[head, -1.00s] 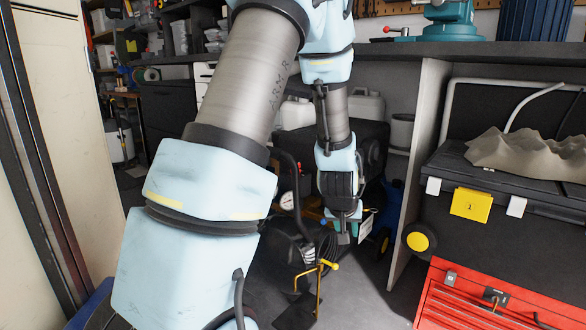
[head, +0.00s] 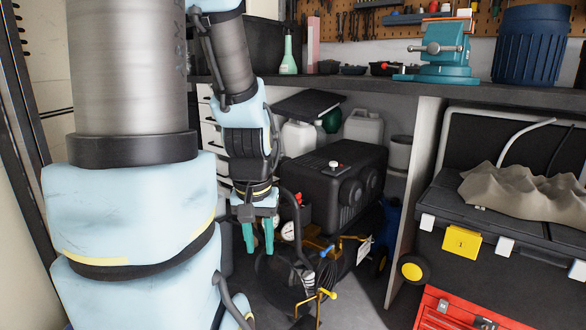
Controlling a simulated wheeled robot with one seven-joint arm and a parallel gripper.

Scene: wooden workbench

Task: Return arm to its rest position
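My gripper (head: 258,248) hangs at the end of my arm, left of centre in the head view, with its teal fingers pointing down. The two fingers stand apart with a gap between them, and nothing shows in the gap. In the picture it hangs just left of the black machine under the bench. My large light-blue and grey arm links fill the left side of the view.
The dark workbench top (head: 381,89) carries a teal vise (head: 447,50), a blue bin (head: 530,45) and a green bottle (head: 289,55). Under it stands a black machine (head: 330,165). A red tool chest (head: 450,312) and an open black case (head: 500,215) stand at right.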

